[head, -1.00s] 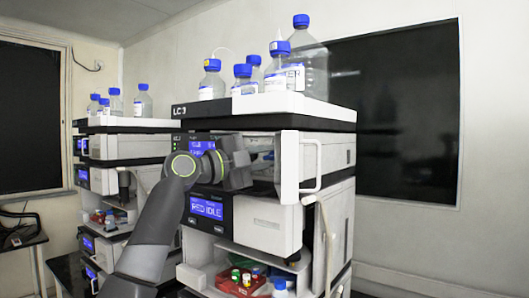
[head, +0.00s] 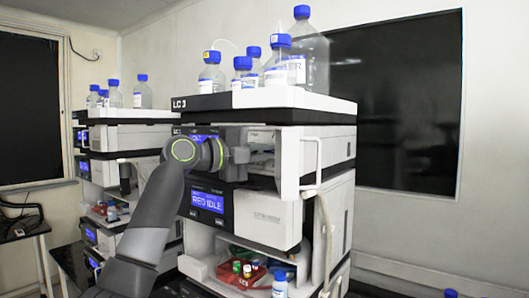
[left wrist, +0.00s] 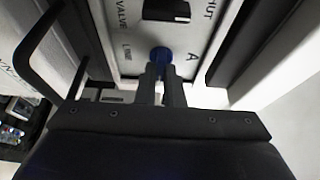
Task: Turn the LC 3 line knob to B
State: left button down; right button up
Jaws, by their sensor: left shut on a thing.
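The LC 3 stack (head: 275,215) stands in the middle of the head view, with an "LC 3" label on its top tray. Which way the knob points is hidden by the fingers. No letter B is visible. In the head view the left gripper (head: 240,155) is at the stack's open upper bay, fingertips hard to make out. My right gripper is not in view.
A black part (left wrist: 167,10) is on the panel above the knob, near "VALVE" and "SHUT". A white door with a handle (head: 311,165) stands at the bay's right. Several blue-capped bottles (head: 310,60) stand on top. A second stack (head: 130,140) is at left.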

pick_arm(q)
jog(key=c, duration=1.5)
grip_release()
jog(key=shift+c, duration=0.2)
jog(key=shift+a, duration=0.1)
jog(key=b+v, duration=0.7)
jog(key=v, duration=1)
jog(key=shift+a+b, duration=0.15)
jog(key=shift+b, duration=0.25)
